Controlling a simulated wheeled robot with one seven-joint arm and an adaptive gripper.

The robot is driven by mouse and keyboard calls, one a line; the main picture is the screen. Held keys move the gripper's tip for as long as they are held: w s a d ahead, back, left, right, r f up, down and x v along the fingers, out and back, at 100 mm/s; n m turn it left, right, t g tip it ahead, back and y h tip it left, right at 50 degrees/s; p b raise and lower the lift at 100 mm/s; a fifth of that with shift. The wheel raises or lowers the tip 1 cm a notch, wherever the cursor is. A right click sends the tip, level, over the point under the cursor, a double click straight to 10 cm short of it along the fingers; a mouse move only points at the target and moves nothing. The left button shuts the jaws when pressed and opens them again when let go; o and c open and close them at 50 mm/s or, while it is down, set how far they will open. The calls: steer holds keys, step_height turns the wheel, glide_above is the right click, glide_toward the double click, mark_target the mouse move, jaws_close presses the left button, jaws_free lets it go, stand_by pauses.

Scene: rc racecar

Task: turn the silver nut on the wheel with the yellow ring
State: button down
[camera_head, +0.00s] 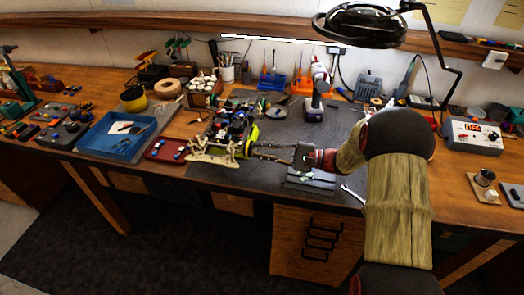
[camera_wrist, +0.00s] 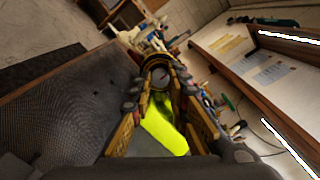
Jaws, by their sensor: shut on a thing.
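The race car (camera_head: 230,130) stands on the dark mat left of my gripper (camera_head: 256,150). A bright yellow-green curved part (camera_head: 254,136) shows at the car's right side. My gripper's long fingers reach left to the car's near right corner. In the wrist view my gripper (camera_wrist: 160,66) has its fingertips closed around a small round greyish piece (camera_wrist: 160,76), which seems to be the silver nut. The fingers hide most of it and the wheel. A bright yellow-green surface (camera_wrist: 164,133) shows between the fingers.
A blue tray (camera_head: 113,149) and a red tray (camera_head: 166,149) lie left of the car. A purple-grey power tool (camera_head: 315,100) stands behind my gripper. A grey block (camera_head: 310,181) lies below my wrist. A lamp (camera_head: 360,25) hangs above. The mat's right part is fairly clear.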

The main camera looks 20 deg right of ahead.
steer(key=c, duration=1.7)
jaws_free()
steer(key=v, duration=1.2)
steer(key=shift+a, duration=0.1)
steer(key=s+a+r+n+g+h, duration=0.3)
steer(key=s+a+g, duration=0.1)
steer(key=s+a, duration=0.25)
steer(key=s+a+r+n+g+h, duration=0.25)
steer(key=s+a+g, duration=0.2)
steer(key=a, duration=0.35)
steer(key=s+d+r+n+t+h, duration=0.1)
steer(key=s+n+h, duration=0.1)
steer(key=s, duration=0.3)
steer(key=s+d+r+n+t+h, duration=0.1)
steer(key=s+r+n+t+h, duration=0.1)
steer(key=s+n+h, duration=0.1)
steer(key=s+r+n+t+h, duration=0.2)
steer(key=s+h, duration=0.3)
steer(key=s, duration=0.1)
steer(key=shift+s+d+n, duration=0.25)
steer(key=shift+s+d, duration=0.1)
steer(key=shift+d, duration=0.05)
